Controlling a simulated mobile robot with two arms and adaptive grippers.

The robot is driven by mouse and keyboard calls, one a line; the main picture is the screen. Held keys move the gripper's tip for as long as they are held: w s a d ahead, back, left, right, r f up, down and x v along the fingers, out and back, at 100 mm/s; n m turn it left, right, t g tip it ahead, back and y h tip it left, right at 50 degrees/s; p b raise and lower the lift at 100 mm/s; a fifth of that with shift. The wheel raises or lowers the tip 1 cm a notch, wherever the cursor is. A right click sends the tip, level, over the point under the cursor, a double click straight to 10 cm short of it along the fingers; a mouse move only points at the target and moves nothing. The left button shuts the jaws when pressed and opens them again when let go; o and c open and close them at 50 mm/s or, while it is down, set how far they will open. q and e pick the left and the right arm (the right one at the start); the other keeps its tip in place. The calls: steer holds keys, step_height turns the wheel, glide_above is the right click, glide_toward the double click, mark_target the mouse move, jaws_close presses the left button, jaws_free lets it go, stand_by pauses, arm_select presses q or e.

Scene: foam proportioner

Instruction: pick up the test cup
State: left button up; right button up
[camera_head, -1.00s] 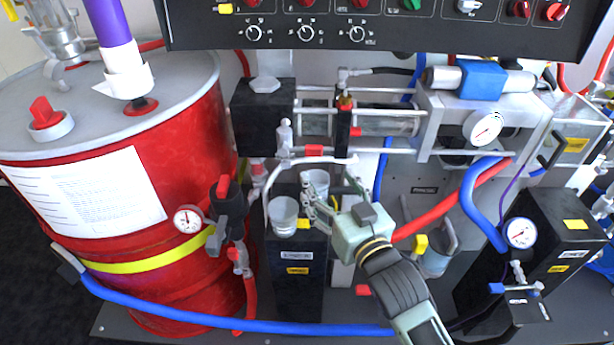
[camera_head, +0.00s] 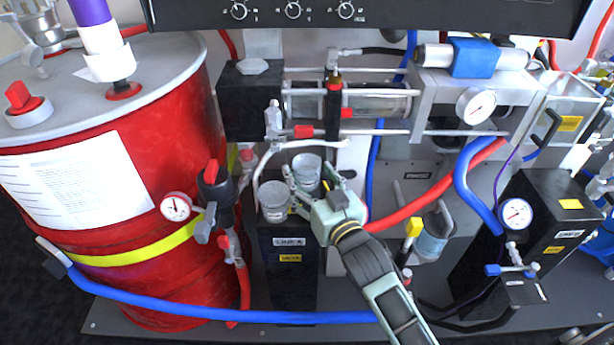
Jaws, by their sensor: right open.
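Two clear grey cups stand upright on top of a narrow black pedestal (camera_head: 290,262): a front-left cup (camera_head: 273,203) and a back-right cup (camera_head: 307,170). Nothing visible marks which is the test cup. My right gripper (camera_head: 309,190) comes in from the lower right and is open at the back-right cup. One finger is between the two cups, and the other is at that cup's right side. The gripper hides the cup's lower part, so I cannot tell whether the fingers touch it. My left gripper is not in view.
A red drum (camera_head: 110,200) stands at left. A thin white pipe (camera_head: 262,160) bends close behind the cups. A horizontal cylinder assembly (camera_head: 375,103) lies above them. A blue hose (camera_head: 230,315) crosses low in front, and a red hose (camera_head: 440,185) runs right of the gripper.

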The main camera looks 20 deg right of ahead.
steer(key=shift+w+a, duration=0.15)
steer(key=shift+w, duration=0.8)
steer(key=c, duration=1.1)
